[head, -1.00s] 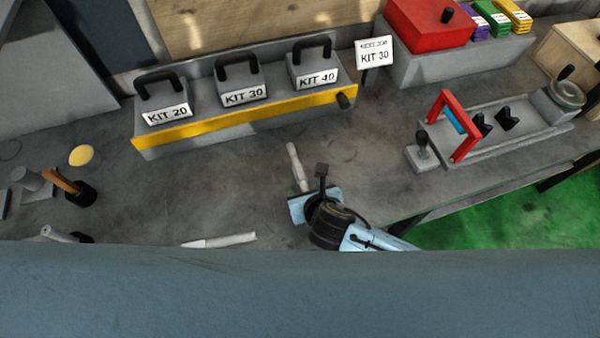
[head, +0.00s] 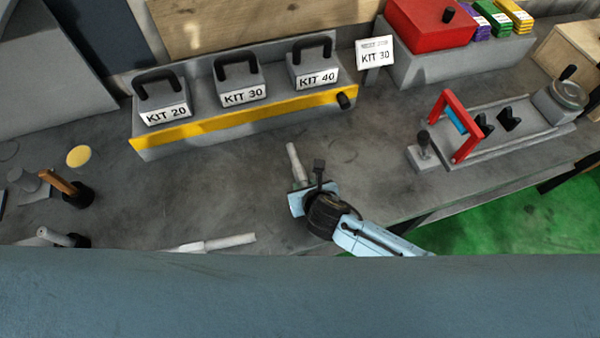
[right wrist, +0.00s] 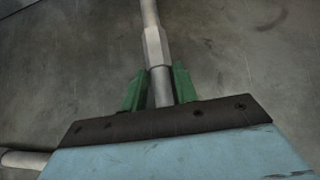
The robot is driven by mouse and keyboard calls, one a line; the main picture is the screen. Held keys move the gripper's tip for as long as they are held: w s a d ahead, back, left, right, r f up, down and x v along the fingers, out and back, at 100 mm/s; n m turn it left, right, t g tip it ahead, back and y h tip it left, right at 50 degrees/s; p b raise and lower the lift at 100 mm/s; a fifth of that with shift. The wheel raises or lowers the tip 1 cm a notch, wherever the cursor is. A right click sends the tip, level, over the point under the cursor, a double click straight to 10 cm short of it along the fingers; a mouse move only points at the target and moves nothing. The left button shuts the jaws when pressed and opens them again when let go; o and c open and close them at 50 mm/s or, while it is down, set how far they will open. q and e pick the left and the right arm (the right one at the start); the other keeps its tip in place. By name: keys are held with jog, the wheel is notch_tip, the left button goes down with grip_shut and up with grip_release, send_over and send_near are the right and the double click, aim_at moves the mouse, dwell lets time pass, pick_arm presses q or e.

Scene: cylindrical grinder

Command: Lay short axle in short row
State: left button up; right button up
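A grey stepped axle (head: 293,160) lies on the bench in front of the KIT 40 block. My right gripper (head: 300,190) is over its near end. In the right wrist view the green fingers (right wrist: 160,88) stand one on each side of the axle (right wrist: 153,45), very close to it; I cannot tell whether they press on it. A second light axle (head: 225,242) lies left of the gripper, partly hidden by my body. I cannot tell by length which is the short axle. No row marked short is readable. My left gripper is not in view.
A yellow-fronted rack (head: 245,118) holds blocks marked KIT 20, KIT 30 and KIT 40. A sign (head: 375,54) reads KIT 30. A fixture with a red frame (head: 468,150) and black V-blocks (head: 508,118) stands at right. The bench left of centre is mostly clear.

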grip_shut()
jog(key=shift+r, duration=0.15)
